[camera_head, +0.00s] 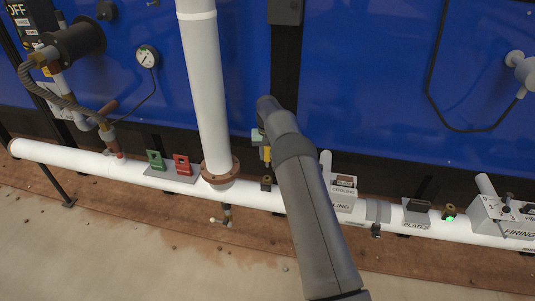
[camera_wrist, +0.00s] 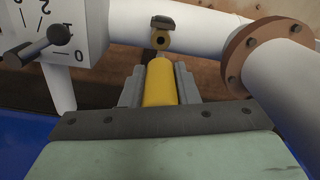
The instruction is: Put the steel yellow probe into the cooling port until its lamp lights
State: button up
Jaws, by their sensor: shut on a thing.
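My gripper (camera_wrist: 160,85) is shut on the yellow probe (camera_wrist: 160,82), which lies between its two grey fingers and points toward the pipe. In the head view my gripper (camera_head: 262,150) hangs just above the white pipe, with a bit of the yellow probe (camera_head: 267,153) showing. The cooling port (camera_wrist: 160,40) is a dark fitting with a brass ring round a hole, straight ahead of the probe's tip. It also shows in the head view (camera_head: 266,183), below my gripper. Whether the tip touches the ring I cannot tell. I see no lit lamp on this port.
The cooling box (camera_head: 343,194) with its dial and handle stands beside the port; a brown flange (camera_head: 220,168) with an upright pipe is on the other side. A fitting with a green light (camera_head: 450,217) sits farther right. Green (camera_head: 155,160) and red (camera_head: 183,165) pieces stand at left.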

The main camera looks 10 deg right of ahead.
aim_at(267, 164)
jog(key=shift+f+b, duration=0.95)
jog(key=shift+f, duration=1.6)
jog(key=shift+f+b, duration=0.15)
jog(key=shift+b, duration=0.45)
jog(key=shift+f+b, duration=1.45)
jog(key=shift+f, duration=0.8)
jog(key=shift+r, duration=0.2)
dwell(1.0)
jog(key=shift+r+p, duration=2.1)
jog(key=shift+r, duration=2.25)
